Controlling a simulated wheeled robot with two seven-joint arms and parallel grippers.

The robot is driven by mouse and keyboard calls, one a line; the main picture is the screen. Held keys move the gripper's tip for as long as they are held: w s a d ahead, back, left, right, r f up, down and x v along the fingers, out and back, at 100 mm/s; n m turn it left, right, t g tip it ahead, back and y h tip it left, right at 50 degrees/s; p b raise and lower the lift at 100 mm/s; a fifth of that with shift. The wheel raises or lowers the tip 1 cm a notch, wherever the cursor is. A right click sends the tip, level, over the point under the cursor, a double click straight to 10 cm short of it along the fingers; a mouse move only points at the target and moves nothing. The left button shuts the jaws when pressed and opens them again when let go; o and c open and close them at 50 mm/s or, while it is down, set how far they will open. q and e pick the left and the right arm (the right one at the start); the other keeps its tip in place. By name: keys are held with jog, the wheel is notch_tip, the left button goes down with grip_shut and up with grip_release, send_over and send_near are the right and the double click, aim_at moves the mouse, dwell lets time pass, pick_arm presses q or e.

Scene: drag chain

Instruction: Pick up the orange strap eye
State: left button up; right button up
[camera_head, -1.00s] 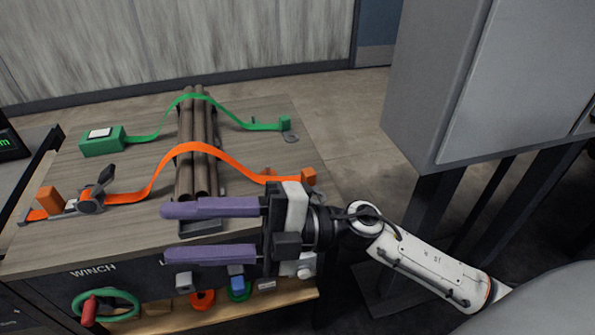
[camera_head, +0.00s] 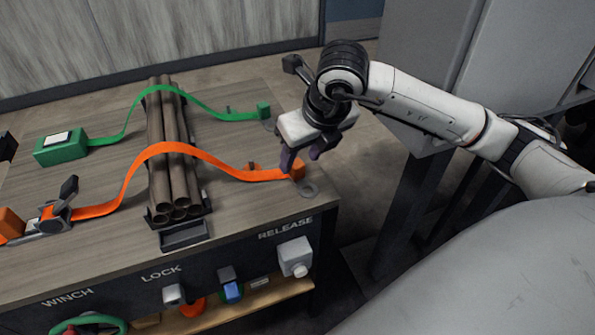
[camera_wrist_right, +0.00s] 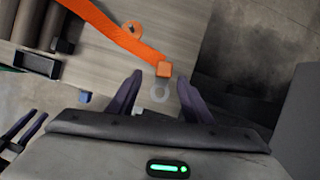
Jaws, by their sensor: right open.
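The orange strap eye (camera_head: 297,171) is a small orange block at the right end of the orange strap, near the right edge of the bench top. It also shows in the right wrist view (camera_wrist_right: 164,69). My right gripper (camera_head: 301,163) is open and points down at the eye, partly covering it in the head view. In the right wrist view its purple fingers (camera_wrist_right: 159,78) stand apart with the eye between or just beyond their tips. Contact cannot be made out. My left gripper is outside the head view; dark finger-like parts at the lower left of the wrist view look like it (camera_wrist_right: 22,130).
The orange strap (camera_head: 180,149) arches over a bundle of brown pipes (camera_head: 170,150). A green strap (camera_head: 205,107) runs behind it. A flat grey ring (camera_head: 307,190) lies beside the eye. A grey cabinet (camera_head: 425,60) stands to the right. Controls line the bench front.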

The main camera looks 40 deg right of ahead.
aim_at(298, 164)
jog(key=x, duration=0.5)
jog(key=shift+w+d+f, duration=0.1)
jog(key=shift+w+d, duration=0.1)
jog(key=shift+d, duration=0.15)
grip_shut()
